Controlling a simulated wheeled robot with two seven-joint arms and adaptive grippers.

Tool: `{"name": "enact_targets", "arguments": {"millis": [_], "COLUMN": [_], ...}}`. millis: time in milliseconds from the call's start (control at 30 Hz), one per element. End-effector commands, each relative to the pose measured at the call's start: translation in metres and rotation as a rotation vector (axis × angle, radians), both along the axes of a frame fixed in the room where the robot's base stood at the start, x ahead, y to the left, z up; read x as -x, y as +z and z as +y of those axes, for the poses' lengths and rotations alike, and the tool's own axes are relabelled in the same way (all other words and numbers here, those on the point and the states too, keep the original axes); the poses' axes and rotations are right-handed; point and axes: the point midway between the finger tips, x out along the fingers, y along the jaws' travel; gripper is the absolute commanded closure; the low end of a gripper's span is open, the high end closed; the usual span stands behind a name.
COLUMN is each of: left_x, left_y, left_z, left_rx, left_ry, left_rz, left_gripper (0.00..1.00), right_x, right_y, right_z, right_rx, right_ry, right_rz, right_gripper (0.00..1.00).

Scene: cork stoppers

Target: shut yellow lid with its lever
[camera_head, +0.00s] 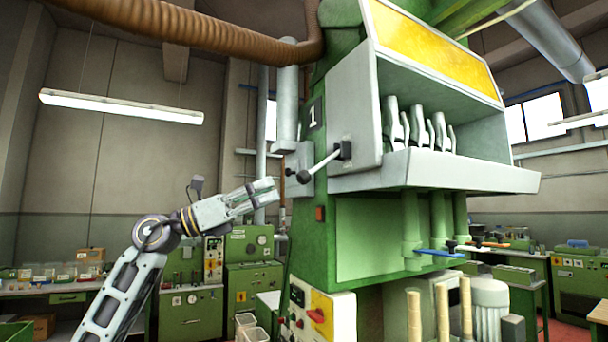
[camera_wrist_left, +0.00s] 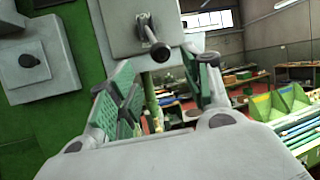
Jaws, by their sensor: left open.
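The yellow lid (camera_head: 430,50), in a grey frame, stands raised and slanted over the open front of a grey housing on the green machine. Its lever (camera_head: 325,163) sticks out from a dark mount on the housing's left side and slopes down-left to a dark ball knob. My left gripper (camera_head: 272,190) is open and empty, just left of the knob and slightly lower, apart from it in the head view. In the left wrist view, the lever's knob (camera_wrist_left: 160,52) shows ahead, near the gap between the open fingers (camera_wrist_left: 158,68). My right gripper is out of view.
Inside the housing (camera_head: 450,178) stand several grey shapes. A grey block with a dark knob (camera_wrist_left: 29,60) sits on the green column left of the fingers. A brown hose (camera_head: 200,25) hangs above. Open air lies left of the machine, around my left arm.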

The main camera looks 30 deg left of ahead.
Motion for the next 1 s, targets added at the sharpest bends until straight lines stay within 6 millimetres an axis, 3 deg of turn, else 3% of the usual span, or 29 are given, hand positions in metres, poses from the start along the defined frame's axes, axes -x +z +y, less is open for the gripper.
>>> {"name": "enact_targets", "arguments": {"millis": [267, 700, 1000], "left_x": [-0.016, -0.04, -0.056], "left_y": [0.012, 0.026, 0.035], "left_z": [-0.016, -0.039, -0.055], "left_rx": [0.0, 0.001, 0.001], "left_ry": [-0.001, -0.001, 0.0], "left_rz": [0.0, 0.0, 0.001], "left_gripper": [0.51, 0.51, 0.51], "right_x": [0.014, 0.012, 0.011], "right_y": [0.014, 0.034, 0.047], "right_z": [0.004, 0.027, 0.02], "right_rx": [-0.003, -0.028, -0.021], "right_ry": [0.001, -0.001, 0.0], "right_rz": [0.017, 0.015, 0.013], "right_gripper": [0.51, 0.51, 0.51]}}
